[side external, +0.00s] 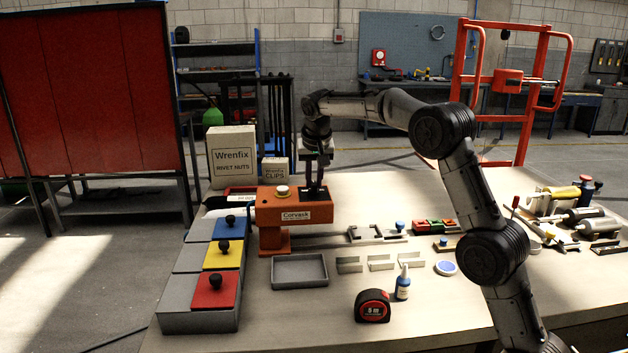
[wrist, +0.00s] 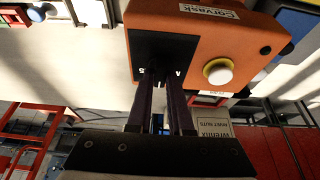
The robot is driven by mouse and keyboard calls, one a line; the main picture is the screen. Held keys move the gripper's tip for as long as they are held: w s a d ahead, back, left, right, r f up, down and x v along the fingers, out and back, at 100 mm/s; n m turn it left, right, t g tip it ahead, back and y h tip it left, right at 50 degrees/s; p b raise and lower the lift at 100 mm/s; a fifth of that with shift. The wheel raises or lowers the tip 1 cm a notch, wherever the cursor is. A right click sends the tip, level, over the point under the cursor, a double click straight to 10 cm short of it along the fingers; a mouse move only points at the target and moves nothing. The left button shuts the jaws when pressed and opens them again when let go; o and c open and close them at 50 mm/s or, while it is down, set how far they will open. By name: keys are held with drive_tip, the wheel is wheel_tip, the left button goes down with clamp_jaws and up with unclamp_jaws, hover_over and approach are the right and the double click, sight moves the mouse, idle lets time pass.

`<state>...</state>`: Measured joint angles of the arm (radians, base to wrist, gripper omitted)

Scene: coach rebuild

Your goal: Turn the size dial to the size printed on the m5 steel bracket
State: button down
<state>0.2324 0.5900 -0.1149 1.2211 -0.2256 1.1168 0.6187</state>
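The orange Corvask machine (side external: 293,210) stands on the bench, and its orange body also shows in the wrist view (wrist: 230,45). My gripper (side external: 315,188) points down at the black plate on its top. In the wrist view its fingertips (wrist: 160,84) are at the black dial plate (wrist: 162,48), which bears small white marks. The size dial is hidden or lost in the dark between the fingertips, so I cannot tell whether they grip it. Three small grey brackets, left (side external: 348,264), middle (side external: 381,262) and right (side external: 410,260), lie before the machine. Their print is too small to read.
A cream button (side external: 283,191) sits beside the dial plate. A grey tray (side external: 300,271), blue bottle (side external: 402,283) and tape measure (side external: 373,306) are in front. Lidded bins (side external: 216,291) stand left, Wrenfix boxes (side external: 232,157) behind. Tools crowd the right; the front bench is clear.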

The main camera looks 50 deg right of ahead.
drive_tip(key=shift+m, duration=0.4)
drive_tip(key=m+g+h, duration=0.1)
drive_tip(key=m, duration=0.2)
drive_tip(key=shift+w+a+m, duration=0.1)
drive_tip(key=shift+w+m, duration=0.05)
drive_tip(key=shift+m, duration=0.25)
drive_tip(key=m+g, duration=0.2)
drive_tip(key=m, duration=0.3)
drive_tip(key=shift+w, duration=0.1)
drive_tip(key=shift+g, duration=0.3)
drive_tip(key=shift+r, duration=0.1)
drive_tip(key=c, duration=0.8)
unclamp_jaws()
